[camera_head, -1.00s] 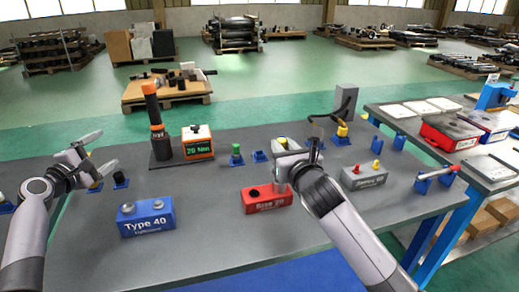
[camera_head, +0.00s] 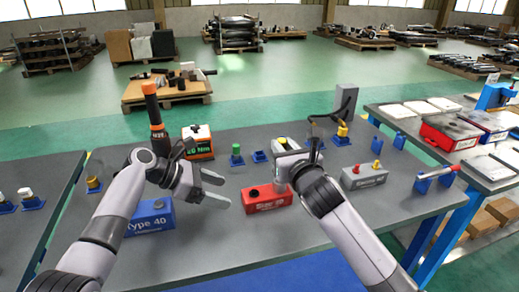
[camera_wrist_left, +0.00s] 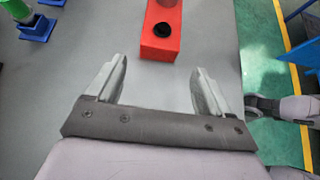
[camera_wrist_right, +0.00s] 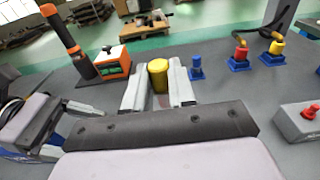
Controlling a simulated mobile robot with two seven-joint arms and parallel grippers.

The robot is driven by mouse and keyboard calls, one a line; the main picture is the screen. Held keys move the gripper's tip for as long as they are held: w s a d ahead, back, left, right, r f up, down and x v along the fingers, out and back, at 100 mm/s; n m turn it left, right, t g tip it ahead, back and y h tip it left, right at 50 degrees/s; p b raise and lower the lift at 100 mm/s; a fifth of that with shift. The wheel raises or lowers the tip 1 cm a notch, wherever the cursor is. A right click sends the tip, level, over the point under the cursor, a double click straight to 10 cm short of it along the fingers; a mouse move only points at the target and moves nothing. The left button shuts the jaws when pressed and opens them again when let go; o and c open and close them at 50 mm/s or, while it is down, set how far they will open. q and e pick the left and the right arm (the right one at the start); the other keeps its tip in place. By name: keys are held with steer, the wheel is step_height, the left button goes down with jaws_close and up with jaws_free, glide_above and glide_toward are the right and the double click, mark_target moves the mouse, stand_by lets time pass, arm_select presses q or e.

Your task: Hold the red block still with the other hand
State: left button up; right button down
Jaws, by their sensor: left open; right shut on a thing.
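The red block (camera_head: 266,199) lies on the grey table, with a dark round hole or knob on its top. In the left wrist view the red block (camera_wrist_left: 161,32) is ahead of my left gripper's fingertips. My left gripper (camera_head: 216,189) is open and empty, left of the block and apart from it. My right gripper (camera_head: 283,170) is just above and behind the block's right end. In the right wrist view its fingers (camera_wrist_right: 158,82) are shut on a yellow cylindrical piece (camera_wrist_right: 158,75). The lower end of that piece is hidden.
A blue block (camera_head: 150,217) labelled Type 40 is partly behind my left arm. A grey block (camera_head: 364,177) with small knobs stands to the right. An orange-black tool (camera_head: 156,122) and an orange display box (camera_head: 198,142) stand behind. The table front is clear.

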mark_target(243, 198)
arm_select(q)
steer(key=shift+x, duration=4.15)
steer(key=c, duration=1)
steer(key=shift+c, duration=0.2)
